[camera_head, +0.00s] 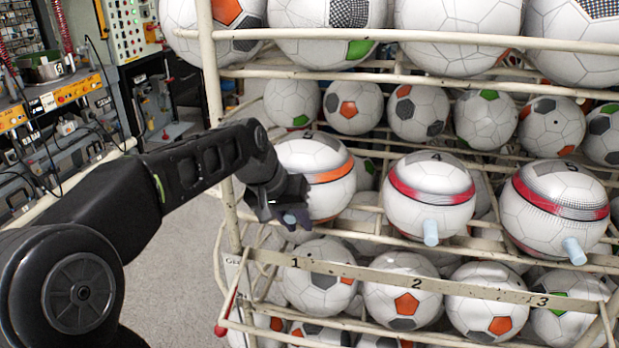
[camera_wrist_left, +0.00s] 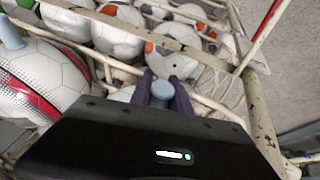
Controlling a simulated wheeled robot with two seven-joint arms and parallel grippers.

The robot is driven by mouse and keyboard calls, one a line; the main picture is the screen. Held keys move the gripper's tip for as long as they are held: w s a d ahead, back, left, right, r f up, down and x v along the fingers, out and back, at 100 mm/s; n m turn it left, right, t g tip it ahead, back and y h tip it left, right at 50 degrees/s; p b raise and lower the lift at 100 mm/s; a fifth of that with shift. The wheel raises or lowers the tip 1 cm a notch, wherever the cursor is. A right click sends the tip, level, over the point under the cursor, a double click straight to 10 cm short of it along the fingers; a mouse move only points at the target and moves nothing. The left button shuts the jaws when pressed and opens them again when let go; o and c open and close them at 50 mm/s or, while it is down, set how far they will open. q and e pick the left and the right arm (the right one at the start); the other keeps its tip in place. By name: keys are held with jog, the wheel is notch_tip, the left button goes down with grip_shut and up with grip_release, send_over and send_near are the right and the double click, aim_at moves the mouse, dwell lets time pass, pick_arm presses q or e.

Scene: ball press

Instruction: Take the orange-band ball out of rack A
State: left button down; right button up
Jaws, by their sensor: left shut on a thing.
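The orange-band ball (camera_head: 318,168), white with an orange stripe, sits at the left end of the middle shelf of the rack (camera_head: 415,284), above the number 1 on the front rail. My left gripper (camera_head: 290,215) is at its lower front. In the left wrist view its fingers close on a light blue peg (camera_wrist_left: 162,90), like those on the neighbouring balls. The peg's join to the ball is hidden by the gripper. I cannot read a rack letter for certain. My right gripper is in neither view.
Two red-band balls with blue pegs sit to the right, above numbers 2 (camera_head: 430,194) and 3 (camera_head: 556,212). A rack post (camera_head: 210,60) stands close to my left forearm. Open floor (camera_head: 178,260) lies left of the rack.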

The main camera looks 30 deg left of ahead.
pick_arm(q)
jog(key=shift+r, duration=0.15)
notch_tip(320, 180, up, 10)
jog(key=shift+f+p, duration=0.1)
jog(key=shift+p, duration=0.35)
dwell(0.7)
